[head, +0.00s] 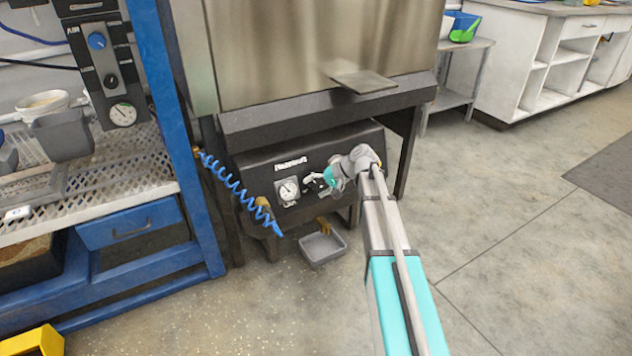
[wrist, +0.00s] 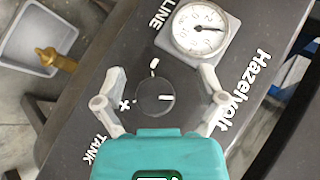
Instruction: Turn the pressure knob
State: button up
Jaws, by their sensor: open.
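The pressure knob (wrist: 155,98) is a dark round dial with a white mark, on the sloped black panel (wrist: 200,78) of the hopper. A minus-like mark and a plus mark are printed beside it. My gripper (wrist: 158,80) is open in the wrist view, with one pale finger on each side of the knob. I cannot tell whether either finger touches it. In the head view my gripper (head: 318,180) is at the panel front, right of the gauge, and the knob is mostly hidden there. The white round gauge (wrist: 201,28) is just above the knob in the wrist view.
A grey tray (head: 322,247) stands on the floor below the panel, under a brass outlet (wrist: 55,59). A coiled blue hose (head: 238,190) hangs at the panel's left. A blue rack (head: 182,130) stands further left. The floor to the right is clear.

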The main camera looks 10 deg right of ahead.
jog(key=s+r+n+g+h+p, duration=0.1)
jog(key=s+r+h+p, duration=0.3)
jog(key=s+p, duration=0.5)
jog(key=s+r+n+g+h+p, duration=0.1)
jog(key=s+r+h+p, duration=0.4)
jog(key=s, duration=1.2)
notch_tip(320, 180, up, 3)
jog(key=g+p, duration=0.1)
jog(key=p, duration=0.3)
jog(key=shift+r+n+h, duration=0.2)
jog(key=shift+n+h, duration=0.1)
jog(key=shift+d, duration=0.1)
jog(key=c, duration=0.4)
jog(key=shift+c, duration=0.3)
jog(key=shift+a, duration=0.5)
jog(key=shift+s+a, duration=0.1)
jog(key=shift+s, duration=0.1)
